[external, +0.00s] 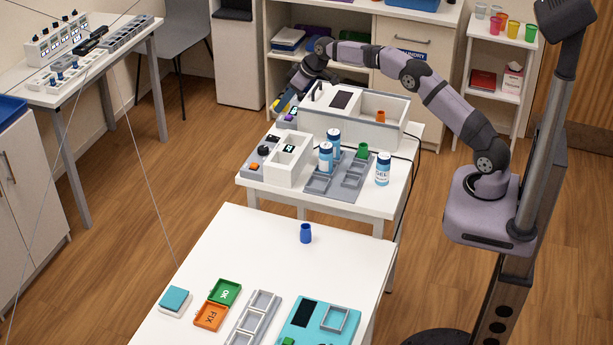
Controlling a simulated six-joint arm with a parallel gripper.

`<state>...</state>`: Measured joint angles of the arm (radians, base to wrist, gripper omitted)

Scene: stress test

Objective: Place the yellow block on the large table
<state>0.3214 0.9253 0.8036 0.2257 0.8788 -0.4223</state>
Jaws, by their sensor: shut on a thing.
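My gripper (282,106) is at the far left of the smaller back table, beside the white box, pointing down. It is shut, and a small yellow patch, apparently the yellow block (276,103), shows at its fingertips. The block is small and partly hidden, so its exact shape and height above the surface cannot be told. The large white table (254,258) is in the foreground, well away from the gripper. A blue cup-like piece (306,233) stands on it.
The large table's front holds green (225,291) and orange trays (210,316), a grey slotted tray (254,318) and a teal panel (318,322). Its far half is mostly clear. White-and-blue bottles (383,168) and a tall open-topped box (385,133) crowd the back table.

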